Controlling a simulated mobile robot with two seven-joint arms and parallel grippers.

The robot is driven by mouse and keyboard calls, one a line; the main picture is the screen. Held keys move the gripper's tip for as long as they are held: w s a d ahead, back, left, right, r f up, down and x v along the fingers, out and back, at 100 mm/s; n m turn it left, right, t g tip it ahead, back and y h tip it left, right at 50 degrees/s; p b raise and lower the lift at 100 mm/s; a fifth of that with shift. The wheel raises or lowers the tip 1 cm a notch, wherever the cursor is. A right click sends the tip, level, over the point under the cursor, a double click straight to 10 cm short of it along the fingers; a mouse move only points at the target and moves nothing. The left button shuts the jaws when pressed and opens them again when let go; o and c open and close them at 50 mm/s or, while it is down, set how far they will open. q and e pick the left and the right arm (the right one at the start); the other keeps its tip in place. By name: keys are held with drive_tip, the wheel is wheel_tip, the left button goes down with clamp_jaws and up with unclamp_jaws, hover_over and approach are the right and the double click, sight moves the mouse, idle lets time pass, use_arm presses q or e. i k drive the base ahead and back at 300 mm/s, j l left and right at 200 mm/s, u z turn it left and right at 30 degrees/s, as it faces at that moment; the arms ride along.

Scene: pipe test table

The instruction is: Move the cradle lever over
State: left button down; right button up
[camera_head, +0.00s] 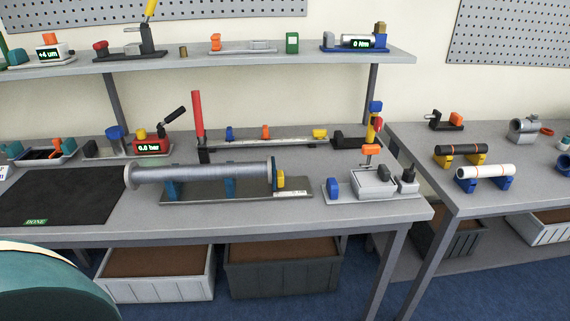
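A long grey pipe (200,173) lies level across blue cradle supports (230,187) on a grey base plate (215,199) in the middle of the front table. A yellow block (280,180) stands at the pipe's right end. A tall red lever (197,115) stands nearly upright behind the pipe, at the left end of a long metal rail (265,143). A black lever (174,115) leans up to the right beside a red gauge box. I cannot tell which lever belongs to the cradle. Neither of my grippers is in view.
A black mat (50,196) covers the table's left. A grey fixture (373,182) stands at its right. A shelf (220,66) with small devices runs above. The right table (505,197) holds a black pipe (461,149) and a white pipe (485,172). Bins (283,270) stand below.

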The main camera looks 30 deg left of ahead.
sight(195, 94)
drive_tip(key=u, duration=1.45)
